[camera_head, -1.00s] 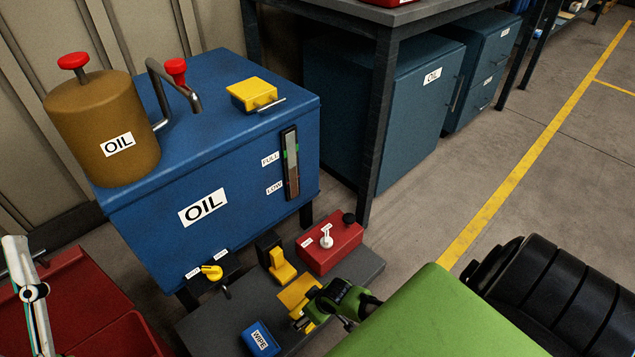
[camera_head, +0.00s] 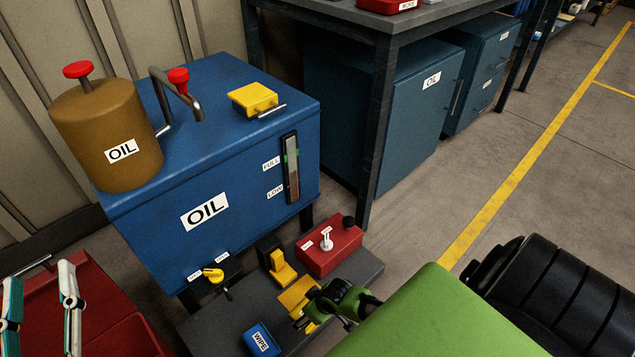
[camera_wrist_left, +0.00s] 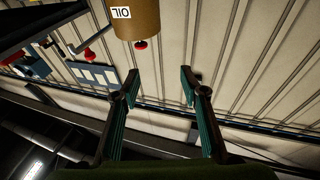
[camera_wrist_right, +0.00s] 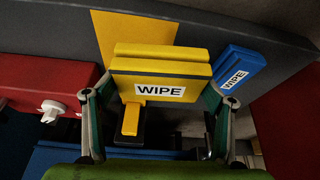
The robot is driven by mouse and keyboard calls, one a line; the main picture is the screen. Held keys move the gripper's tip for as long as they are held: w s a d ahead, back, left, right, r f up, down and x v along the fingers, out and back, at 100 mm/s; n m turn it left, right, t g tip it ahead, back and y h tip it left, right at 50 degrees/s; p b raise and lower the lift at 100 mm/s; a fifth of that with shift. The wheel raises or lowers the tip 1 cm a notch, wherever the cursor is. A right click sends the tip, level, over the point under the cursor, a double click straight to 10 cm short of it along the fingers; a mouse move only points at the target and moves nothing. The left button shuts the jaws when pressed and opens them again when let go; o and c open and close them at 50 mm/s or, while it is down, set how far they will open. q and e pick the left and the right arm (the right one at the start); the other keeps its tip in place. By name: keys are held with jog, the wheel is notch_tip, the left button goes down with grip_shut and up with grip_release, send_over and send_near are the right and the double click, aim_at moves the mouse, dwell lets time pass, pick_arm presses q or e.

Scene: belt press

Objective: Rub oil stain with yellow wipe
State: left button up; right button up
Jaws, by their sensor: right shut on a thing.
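The yellow wipe (camera_wrist_right: 150,72) is a block labelled WIPE, held between the fingers of my right gripper (camera_wrist_right: 150,98). In the head view my right gripper (camera_head: 316,312) is low over the dark grey platform (camera_head: 215,330), with its green wrist covering part of the wipe. A flat yellow patch (camera_wrist_right: 125,30) lies on the platform beyond the wipe; I cannot tell whether they touch. My left gripper (camera_head: 38,283) is open and empty at the lower left, above a red container; its spread fingers (camera_wrist_left: 154,85) also show in the left wrist view. I cannot make out an oil stain.
A blue wipe block (camera_head: 262,340) lies on the platform near the yellow one. A red control box (camera_head: 330,250) and a yellow-and-black switch (camera_head: 281,268) stand close behind. The blue oil tank (camera_head: 240,190) rises at the back. Floor to the right (camera_head: 450,200) is clear.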

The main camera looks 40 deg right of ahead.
pick_arm(q)
jog(key=shift+w+a+f+g, duration=0.1)
jog(key=shift+f+g, duration=0.35)
jog(key=shift+f, duration=0.4)
jog(key=shift+w+a+f+g, duration=0.1)
jog(key=shift+f+g, duration=0.35)
jog(key=shift+f, duration=0.4)
jog(key=shift+p, duration=0.3)
